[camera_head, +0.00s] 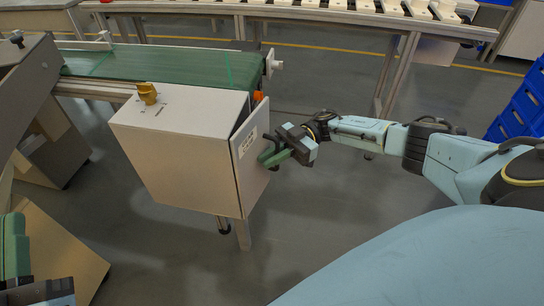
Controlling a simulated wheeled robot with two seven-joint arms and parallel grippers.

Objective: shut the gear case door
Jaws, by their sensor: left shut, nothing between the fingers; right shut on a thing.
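The gear case (180,150) is a pale grey box below the end of the green conveyor, with a yellow knob (147,93) on top. Its door (246,172) is on the right side and stands slightly ajar, with a narrow dark gap at the top edge. My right gripper (268,158) is at the door's outer face, shut on what looks like the door handle, which its green fingers mostly hide. My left gripper (15,248) is at the lower left edge, partly cut off, shut and empty, away from the case.
The green conveyor belt (160,66) runs behind the case. A roller line (330,14) crosses the back. Blue crates (522,108) are stacked at the right edge. The grey floor (330,205) right of the door is clear apart from my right arm.

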